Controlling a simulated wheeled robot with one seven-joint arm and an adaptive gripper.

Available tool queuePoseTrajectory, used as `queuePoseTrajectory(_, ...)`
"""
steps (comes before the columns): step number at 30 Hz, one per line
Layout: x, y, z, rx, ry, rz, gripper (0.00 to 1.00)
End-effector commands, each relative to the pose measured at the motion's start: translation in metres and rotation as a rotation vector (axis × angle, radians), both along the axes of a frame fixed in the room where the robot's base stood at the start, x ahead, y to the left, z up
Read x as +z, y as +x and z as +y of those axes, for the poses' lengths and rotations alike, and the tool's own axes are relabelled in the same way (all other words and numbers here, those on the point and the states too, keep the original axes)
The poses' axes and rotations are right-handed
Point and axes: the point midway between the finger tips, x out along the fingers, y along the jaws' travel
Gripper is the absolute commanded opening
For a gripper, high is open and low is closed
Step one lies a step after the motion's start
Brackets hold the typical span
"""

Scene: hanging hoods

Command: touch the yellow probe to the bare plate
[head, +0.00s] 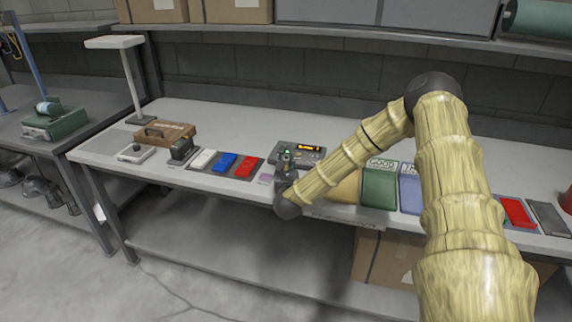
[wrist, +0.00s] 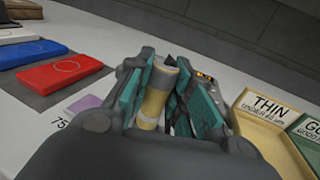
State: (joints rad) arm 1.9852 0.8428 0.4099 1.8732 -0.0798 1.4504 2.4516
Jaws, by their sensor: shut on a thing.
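My gripper (head: 286,168) is over the front half of the bench, just in front of a grey gauge (head: 312,154) with a lit orange display. In the wrist view, my gripper (wrist: 168,85) is shut on the yellow probe (wrist: 155,97), a pale yellow cylinder with a dark top between the teal pads. The probe cannot be made out clearly in the head view. A plain dark grey plate (head: 548,217) lies at the far right, well away from my gripper; I cannot tell for sure that it is the bare plate.
White (head: 202,160), blue (head: 224,163) and red (head: 247,167) plates lie left of my gripper, near a small purple piece (head: 266,179). Tan (head: 346,188), green (head: 380,188) and blue (head: 410,194) trays stand right. Another red plate (head: 517,212) lies beyond. A wooden box (head: 165,133) sits left.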

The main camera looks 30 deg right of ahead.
Motion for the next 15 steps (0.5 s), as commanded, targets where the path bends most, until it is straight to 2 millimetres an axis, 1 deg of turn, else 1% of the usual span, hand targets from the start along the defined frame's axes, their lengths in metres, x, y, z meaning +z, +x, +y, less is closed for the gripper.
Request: queuePoseTrajectory(15, -0.0037, 0.0000, 0.0000, 0.000, 0.000, 0.000, 0.00)
